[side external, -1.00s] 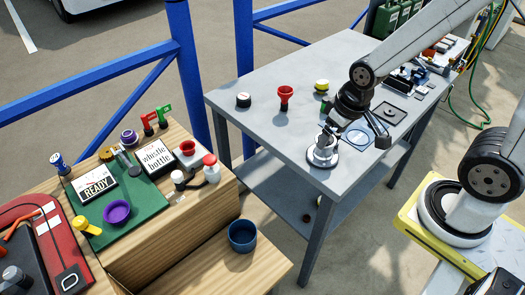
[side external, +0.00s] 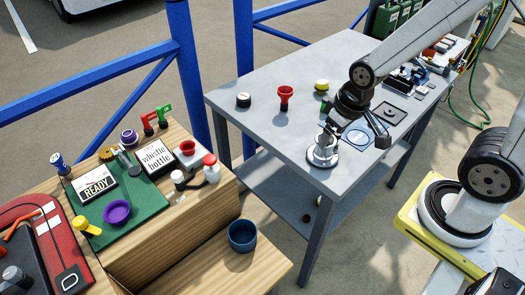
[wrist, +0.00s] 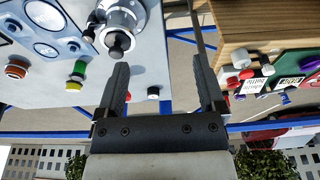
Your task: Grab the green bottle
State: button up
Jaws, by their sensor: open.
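I cannot pick out a clear green bottle. A small green piece (side external: 326,105) stands on the grey table (side external: 262,112), close to a yellow-topped piece (side external: 322,86). In the wrist view, a green and yellow piece (wrist: 76,76) lies left of my fingers. My gripper (side external: 352,133) is above the table beside a round metal fitting (side external: 322,153). In the wrist view, my gripper (wrist: 160,64) has its two dark fingers wide apart with nothing between them. The metal fitting (wrist: 119,25) shows beyond the left fingertip.
A red funnel-shaped piece (side external: 284,96) and a white-and-dark knob (side external: 243,100) stand on the table's left part. A wooden bench (side external: 205,205) at left holds a green mat (side external: 143,202), signs and several small items. Green canisters (side external: 390,17) stand at the back.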

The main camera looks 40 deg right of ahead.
jog(key=shift+r, duration=0.1)
jog(key=shift+w+v, duration=0.55)
jog(key=shift+v, duration=1.8)
jog(key=w+d+m+y, duration=0.7)
jog(key=w+d+m, duration=0.65)
jog(key=m, duration=0.35)
jog(key=w+d+m+t+y, duration=0.2)
jog(key=d+m+t+y, duration=0.5)
jog(key=d, duration=1)
jog(key=f+h, duration=0.1)
jog(key=f, duration=0.4)
jog(key=f+m+g+h, duration=0.1)
jog(key=f, duration=0.5)
jog(key=f+h, duration=0.1)
jog(key=f, duration=0.4)
jog(key=shift+s+a+f, duration=0.15)
jog(key=shift+a, duration=0.1)
jog(key=shift+f, duration=0.6)
jog(key=shift+x, duration=1.3)
